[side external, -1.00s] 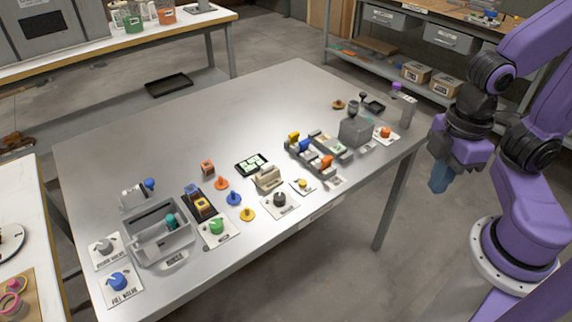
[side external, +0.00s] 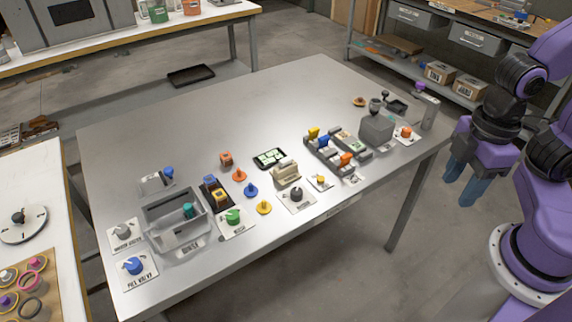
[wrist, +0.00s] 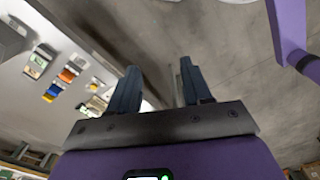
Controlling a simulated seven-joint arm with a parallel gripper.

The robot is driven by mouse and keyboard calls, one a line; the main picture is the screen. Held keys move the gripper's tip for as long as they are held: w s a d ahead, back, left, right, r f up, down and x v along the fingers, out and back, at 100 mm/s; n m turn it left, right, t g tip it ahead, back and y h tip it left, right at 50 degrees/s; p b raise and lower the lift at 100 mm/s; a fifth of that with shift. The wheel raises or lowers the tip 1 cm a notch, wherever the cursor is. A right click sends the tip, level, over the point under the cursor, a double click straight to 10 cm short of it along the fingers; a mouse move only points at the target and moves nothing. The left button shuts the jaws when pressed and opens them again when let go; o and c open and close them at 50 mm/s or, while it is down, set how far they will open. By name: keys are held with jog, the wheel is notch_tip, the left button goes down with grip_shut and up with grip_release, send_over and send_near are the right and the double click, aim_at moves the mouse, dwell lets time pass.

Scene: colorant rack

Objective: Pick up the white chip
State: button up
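A black tray (side external: 256,162) on the table holds several pale chips (side external: 271,157); which one is the white chip I cannot tell at this size. A tray-like dark frame with pale pieces (wrist: 38,62) shows at the upper left of the wrist view. Right of the tray stands the grey rack (side external: 330,165) with yellow, blue and orange pieces. My gripper (side external: 460,193) hangs beyond the table's right edge, well away from the tray. Its two blue fingers are apart with nothing between them, also in the wrist view (wrist: 158,66).
A grey block (side external: 376,131) stands right of the rack. A beige holder (side external: 286,175), knobs on plates, small pegs and a grey bin (side external: 150,226) line the front half. A side shelf (side external: 410,55) stands behind.

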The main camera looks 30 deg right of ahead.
jog(key=n, duration=0.5)
send_over(286, 159)
jog(key=f, duration=1.4)
jog(key=shift+w+a+f, duration=0.1)
jog(key=shift+a+f, duration=0.1)
jog(key=shift+a, duration=0.15)
jog(key=shift+d+f, duration=0.2)
jog(key=shift+f, duration=1.1)
jog(key=shift+d+f, duration=0.15)
jog(key=shift+f, duration=1.15)
jog(key=shift+c, duration=0.3)
